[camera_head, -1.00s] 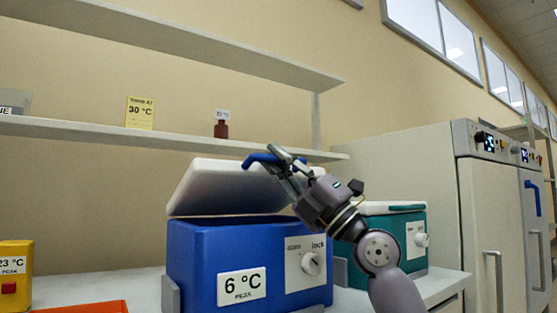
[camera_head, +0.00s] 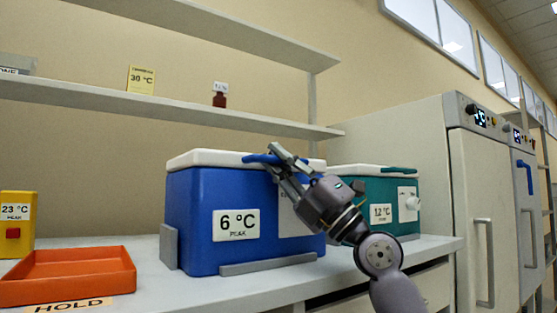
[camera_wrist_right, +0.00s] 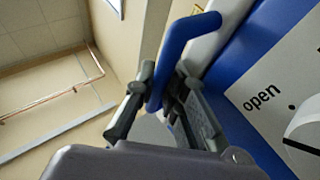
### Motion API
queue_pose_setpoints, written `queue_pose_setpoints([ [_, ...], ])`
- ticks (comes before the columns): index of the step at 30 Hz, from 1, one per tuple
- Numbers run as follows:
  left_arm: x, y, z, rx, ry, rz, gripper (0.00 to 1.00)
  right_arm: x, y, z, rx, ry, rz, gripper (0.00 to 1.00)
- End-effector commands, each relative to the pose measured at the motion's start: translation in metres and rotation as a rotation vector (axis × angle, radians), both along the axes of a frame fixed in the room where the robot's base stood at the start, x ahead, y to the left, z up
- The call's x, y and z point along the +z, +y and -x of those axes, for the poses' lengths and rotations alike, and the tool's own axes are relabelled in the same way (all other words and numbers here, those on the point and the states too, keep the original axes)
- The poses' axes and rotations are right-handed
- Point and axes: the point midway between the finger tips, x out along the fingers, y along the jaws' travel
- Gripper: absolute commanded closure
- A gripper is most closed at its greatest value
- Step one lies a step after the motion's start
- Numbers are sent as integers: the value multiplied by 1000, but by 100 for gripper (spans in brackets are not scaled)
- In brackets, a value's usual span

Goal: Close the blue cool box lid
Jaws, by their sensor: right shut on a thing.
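The blue cool box (camera_head: 200,215) stands on the bench with a "6 °C" label on its front. Its white lid (camera_head: 205,158) lies flat along the top of the box, with no clear gap in the head view. My right gripper (camera_head: 272,160) is at the lid's front right, shut on the blue lid handle (camera_head: 255,158). The handle also shows between the fingers in the right wrist view (camera_wrist_right: 175,55). The gripper and arm hide part of the box's lock panel; the word "open" shows on this panel (camera_wrist_right: 265,95) in the right wrist view. My left gripper is not in view.
A teal cool box (camera_head: 375,200) labelled 12 °C stands close on the right, behind my right arm. An orange tray (camera_head: 70,272) and a yellow 23 °C block (camera_head: 17,222) are at left. A shelf (camera_head: 150,106) runs above the boxes. Tall cabinets (camera_head: 480,200) stand at right.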

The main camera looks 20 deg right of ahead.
Motion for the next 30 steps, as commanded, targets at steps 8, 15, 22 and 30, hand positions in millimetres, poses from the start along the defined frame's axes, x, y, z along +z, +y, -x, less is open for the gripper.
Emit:
queue_pose_setpoints([
  [8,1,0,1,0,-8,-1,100,-10,5,-2,7,12,12,100],
  [15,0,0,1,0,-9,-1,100,-11,5,-3,7,14,13,87],
  [22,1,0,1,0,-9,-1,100,-9,4,-3,4,11,12,80],
  [30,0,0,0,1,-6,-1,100,-16,-5,3,0,9,7,80],
])
